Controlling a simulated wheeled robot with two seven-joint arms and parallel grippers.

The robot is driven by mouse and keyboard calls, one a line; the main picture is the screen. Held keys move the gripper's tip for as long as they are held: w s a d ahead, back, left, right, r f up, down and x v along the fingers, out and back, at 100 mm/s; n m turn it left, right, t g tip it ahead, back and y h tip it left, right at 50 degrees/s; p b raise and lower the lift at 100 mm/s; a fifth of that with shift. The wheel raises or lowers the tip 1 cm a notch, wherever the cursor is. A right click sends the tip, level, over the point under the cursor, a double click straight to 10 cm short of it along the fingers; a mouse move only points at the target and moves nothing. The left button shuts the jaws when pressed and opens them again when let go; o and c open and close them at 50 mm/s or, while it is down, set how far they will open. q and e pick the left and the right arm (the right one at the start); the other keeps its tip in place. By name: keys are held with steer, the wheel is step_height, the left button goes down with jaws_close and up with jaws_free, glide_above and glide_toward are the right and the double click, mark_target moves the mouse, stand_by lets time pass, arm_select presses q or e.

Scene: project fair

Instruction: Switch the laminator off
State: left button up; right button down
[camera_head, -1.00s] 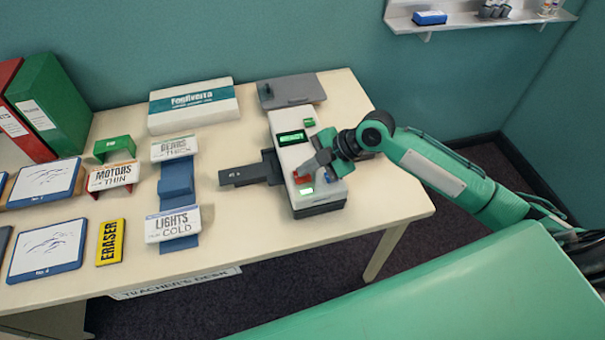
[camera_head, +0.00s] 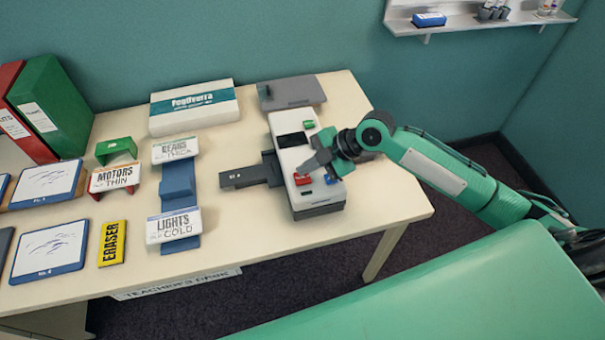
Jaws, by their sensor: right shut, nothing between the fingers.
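The laminator (camera_head: 315,200) is a white and grey machine on the right part of the desk. Its display (camera_head: 291,140) is dark. A red switch (camera_head: 302,180) is near its front end, a blue button (camera_head: 332,178) is beside it, and a green button (camera_head: 308,125) is near the back. The small indicator by the red switch is dark. My right gripper (camera_head: 309,168) is shut and empty, its tip just above or at the red switch; I cannot tell whether it touches. My left gripper is not in view.
A dark tray (camera_head: 240,178) sticks out from the laminator's left side. A grey flat box (camera_head: 291,92) and a white-and-teal box (camera_head: 193,108) lie behind. Labelled stands, an eraser (camera_head: 112,243) and framed sheets fill the left. The desk's front right (camera_head: 370,215) is clear.

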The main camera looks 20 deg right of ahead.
mark_target(307, 177)
step_height(307, 177, up, 6)
steer(key=p, duration=0.4)
steer(key=shift+p, duration=0.35)
stand_by(0.4)
